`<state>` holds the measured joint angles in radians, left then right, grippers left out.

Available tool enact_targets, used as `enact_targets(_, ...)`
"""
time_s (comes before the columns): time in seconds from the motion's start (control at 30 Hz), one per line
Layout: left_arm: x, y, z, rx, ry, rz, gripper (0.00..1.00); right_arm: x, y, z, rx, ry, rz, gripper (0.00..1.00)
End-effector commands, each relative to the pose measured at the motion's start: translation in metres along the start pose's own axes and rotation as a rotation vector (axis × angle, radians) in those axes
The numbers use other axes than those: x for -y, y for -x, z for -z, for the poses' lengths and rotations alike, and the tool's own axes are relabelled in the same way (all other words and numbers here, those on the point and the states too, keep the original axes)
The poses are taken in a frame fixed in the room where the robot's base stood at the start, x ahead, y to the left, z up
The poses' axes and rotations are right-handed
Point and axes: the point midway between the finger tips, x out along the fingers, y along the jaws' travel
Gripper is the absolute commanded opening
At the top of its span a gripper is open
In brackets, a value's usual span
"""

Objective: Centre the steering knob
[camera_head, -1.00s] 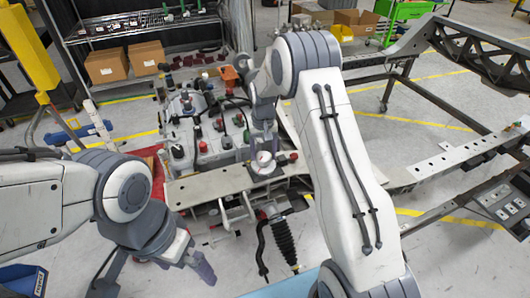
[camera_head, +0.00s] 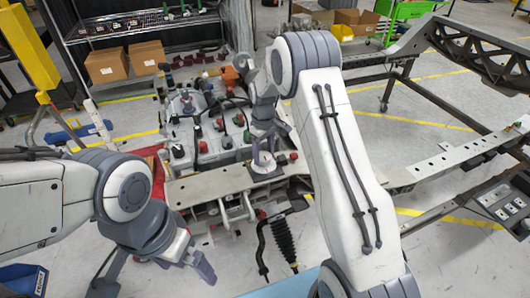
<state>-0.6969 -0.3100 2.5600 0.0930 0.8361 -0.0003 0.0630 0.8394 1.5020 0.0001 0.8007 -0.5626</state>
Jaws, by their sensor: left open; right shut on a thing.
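The steering knob (camera_head: 264,158) is a small light-coloured upright piece on a round grey base (camera_head: 265,171), on the flat plate of the chassis fixture (camera_head: 215,187). My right gripper (camera_head: 264,146) reaches down over the knob from above and is shut on it. The fingers hide part of the knob, so its exact angle is hard to tell. My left gripper (camera_head: 203,268) is open and empty, low in front of the fixture, well away from the knob.
Red knobs (camera_head: 248,137) and hoses crowd the fixture behind the plate. A black ribbed boot (camera_head: 283,240) hangs at its front. Metal frame rails (camera_head: 440,160) stand at right. Cardboard boxes (camera_head: 107,67) sit on a rack at back left.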

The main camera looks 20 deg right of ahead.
Motion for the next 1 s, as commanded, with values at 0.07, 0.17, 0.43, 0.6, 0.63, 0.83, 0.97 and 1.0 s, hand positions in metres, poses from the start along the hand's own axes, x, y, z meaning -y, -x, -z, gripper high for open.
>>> enact_targets(0.07,0.0,0.0002,0.0,0.0,0.0,0.0,0.99,-0.0008,0.0013,0.0006,-0.002,0.024,-0.002,0.13)
enact_targets(0.17,0.0,0.0003,0.0,0.0,0.0,0.0,0.99,-0.0008,0.0013,0.0006,-0.003,0.044,-0.002,0.13)
enact_targets(0.43,0.0,0.0002,0.0,0.0,0.0,0.0,0.99,-0.0009,0.0013,0.0006,-0.003,0.059,-0.002,0.13)
enact_targets(0.6,0.0,0.0003,0.0,0.0,0.0,0.0,0.99,-0.001,0.0013,0.0006,-0.003,0.059,-0.002,0.13)
enact_targets(0.63,0.0,0.0003,0.0,0.0,0.0,0.0,0.99,-0.001,0.0013,0.0006,-0.003,0.059,-0.002,0.13)
enact_targets(0.83,0.0,0.0002,0.0,0.0,0.0,0.0,0.99,-0.0007,0.001,0.0005,-0.002,0.058,-0.002,0.99)
enact_targets(0.97,0.0,0.0002,0.0,0.0,0.0,0.0,0.99,-0.0004,0.0006,0.0004,-0.001,0.058,-0.001,0.99)
enact_targets(1.0,0.0,0.0001,0.0,0.0,0.0,0.0,0.99,-0.0003,0.0005,0.0003,-0.001,0.058,-0.001,0.99)
